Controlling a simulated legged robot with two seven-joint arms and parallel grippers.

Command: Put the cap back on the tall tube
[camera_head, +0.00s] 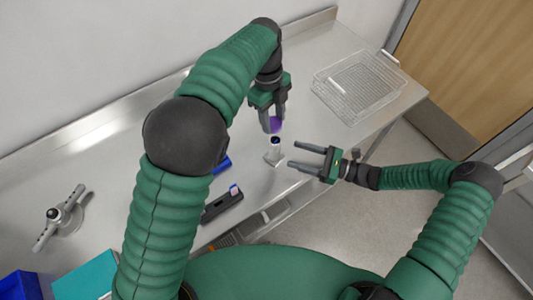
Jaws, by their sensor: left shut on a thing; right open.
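My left gripper (272,118) is shut on a purple cap (275,124), which shows between its fingertips. Just below the cap in the picture, a tube (274,148) with a dark top and pale lower part stands on the steel counter. The cap appears over or slightly behind the tube's top; I cannot tell whether they touch. My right gripper (300,156) is open and empty, its fingers pointing left, to the right of the tube and apart from it.
A wire basket (358,85) sits at the counter's back right. A black holder (222,205) with a small capped item and a blue object (221,165) are left of the tube, partly behind my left arm. A metal fixture (59,216) stands at far left, near blue (20,286) and teal (88,277) items.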

